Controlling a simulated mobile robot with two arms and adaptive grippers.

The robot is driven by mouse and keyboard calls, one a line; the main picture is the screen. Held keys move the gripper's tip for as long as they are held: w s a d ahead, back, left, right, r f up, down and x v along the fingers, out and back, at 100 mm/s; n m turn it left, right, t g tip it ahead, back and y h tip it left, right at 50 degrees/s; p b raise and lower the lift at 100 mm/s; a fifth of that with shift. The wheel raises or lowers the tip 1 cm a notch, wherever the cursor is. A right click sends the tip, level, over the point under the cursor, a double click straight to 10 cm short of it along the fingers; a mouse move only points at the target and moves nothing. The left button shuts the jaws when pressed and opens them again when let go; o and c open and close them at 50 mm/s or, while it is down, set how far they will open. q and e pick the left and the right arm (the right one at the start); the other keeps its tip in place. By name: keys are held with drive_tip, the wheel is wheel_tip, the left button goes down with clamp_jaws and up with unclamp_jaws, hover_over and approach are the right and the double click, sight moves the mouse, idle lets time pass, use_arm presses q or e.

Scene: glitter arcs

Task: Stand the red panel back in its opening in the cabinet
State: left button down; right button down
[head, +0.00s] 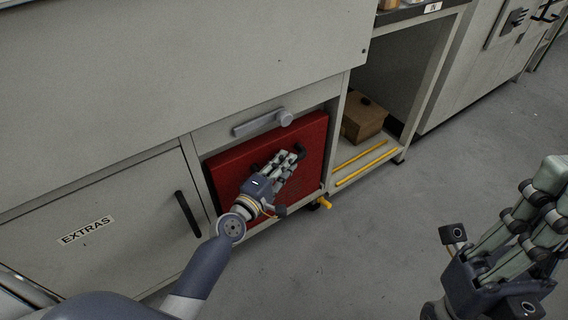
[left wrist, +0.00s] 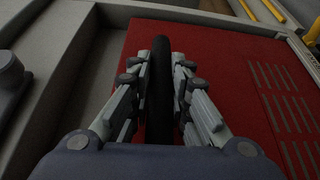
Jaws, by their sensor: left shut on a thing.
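The red panel (head: 232,166) stands in the low opening of the grey cabinet and leans a little, with a gap along its top edge; I cannot tell whether it is fully seated. It also shows in the left wrist view (left wrist: 225,75), with slots on its right. My left gripper (head: 296,154) is in front of the panel, shut on the panel's black handle (left wrist: 160,90), which stands between its fingers. My arm and hand hide part of the panel. My right gripper (head: 540,195) is at the right edge, empty and apart from the cabinet; its fingers look spread.
A grey turn latch (head: 262,122) sits above the opening. To the left is a door marked EXTRAS (head: 86,230) with a black handle. To the right, an open bay holds a brown box (head: 364,118) and yellow rails (head: 360,163). The floor (head: 380,240) in front is clear.

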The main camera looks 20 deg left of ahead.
use_arm(q)
drive_tip(key=shift+a, duration=0.1)
drive_tip(key=c, duration=1.4)
unclamp_jaws()
drive_tip(key=shift+f, duration=0.25)
drive_tip(key=shift+s, duration=0.1)
drive_tip(key=v, duration=1.2)
drive_tip(key=shift+r, duration=0.15)
drive_tip(key=shift+r, duration=0.1)
